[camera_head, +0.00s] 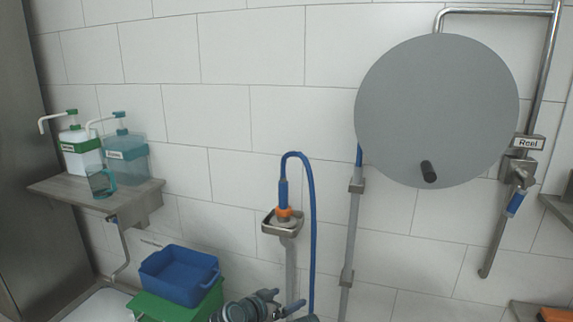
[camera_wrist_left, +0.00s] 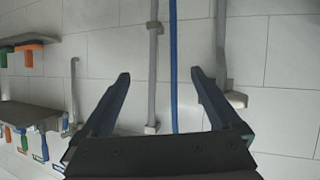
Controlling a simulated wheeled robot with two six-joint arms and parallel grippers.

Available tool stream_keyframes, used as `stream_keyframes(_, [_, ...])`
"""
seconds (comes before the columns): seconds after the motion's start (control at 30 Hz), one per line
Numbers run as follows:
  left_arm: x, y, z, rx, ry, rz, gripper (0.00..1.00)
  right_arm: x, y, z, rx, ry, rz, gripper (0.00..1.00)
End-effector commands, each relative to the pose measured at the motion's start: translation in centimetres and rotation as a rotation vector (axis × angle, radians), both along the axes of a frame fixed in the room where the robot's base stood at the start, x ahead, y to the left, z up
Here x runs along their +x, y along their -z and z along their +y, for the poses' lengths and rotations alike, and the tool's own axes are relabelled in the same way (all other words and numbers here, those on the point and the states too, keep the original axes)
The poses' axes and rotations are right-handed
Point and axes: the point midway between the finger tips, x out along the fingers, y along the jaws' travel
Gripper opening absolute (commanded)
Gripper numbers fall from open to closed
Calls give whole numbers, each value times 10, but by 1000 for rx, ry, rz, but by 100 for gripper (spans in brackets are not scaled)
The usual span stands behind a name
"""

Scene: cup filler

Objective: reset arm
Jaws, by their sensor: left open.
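My left gripper (camera_head: 298,311) shows at the bottom edge of the head view, partly cut off, with its blue fingers at the end of my grey-teal wrist. In the left wrist view the two dark blue fingers (camera_wrist_left: 160,76) stand wide apart with nothing held between them. The blue hose (camera_wrist_left: 173,60) and grey pipes pass behind the gap between them. My right gripper is in neither view.
A cup (camera_head: 101,183) and two pump bottles (camera_head: 126,159) stand on a wall shelf (camera_head: 60,189). A blue crate (camera_head: 180,274) sits on a green one (camera_head: 160,308). A hose nozzle (camera_head: 284,198) rests in a wall holder, left of a grey reel disc (camera_head: 437,105).

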Motion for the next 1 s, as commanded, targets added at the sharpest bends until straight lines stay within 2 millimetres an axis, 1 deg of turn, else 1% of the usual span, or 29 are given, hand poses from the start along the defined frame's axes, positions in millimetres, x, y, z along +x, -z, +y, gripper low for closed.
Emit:
stream_keyframes(0.03, [-11,22,11,42,4,117,98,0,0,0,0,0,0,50])
stream_keyframes(0.1, [-28,51,30,100,-20,280,98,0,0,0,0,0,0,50])
stream_keyframes(0.17, [-43,70,47,146,-54,402,98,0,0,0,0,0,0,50])
stream_keyframes(0.2, [-52,80,60,177,-84,474,98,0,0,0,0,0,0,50])
stream_keyframes(0.3, [-73,99,88,242,-169,629,98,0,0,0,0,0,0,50])
stream_keyframes(0.4, [-93,111,115,299,-263,758,98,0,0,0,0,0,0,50])
stream_keyframes(0.6, [-129,121,166,404,-473,964,98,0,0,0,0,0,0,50])
stream_keyframes(0.63, [-134,122,168,418,-492,982,98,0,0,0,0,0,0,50])
stream_keyframes(0.7, [-138,122,150,447,-446,974,98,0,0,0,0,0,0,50])
stream_keyframes(1.0, [-163,122,98,575,-324,971,98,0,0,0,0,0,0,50])
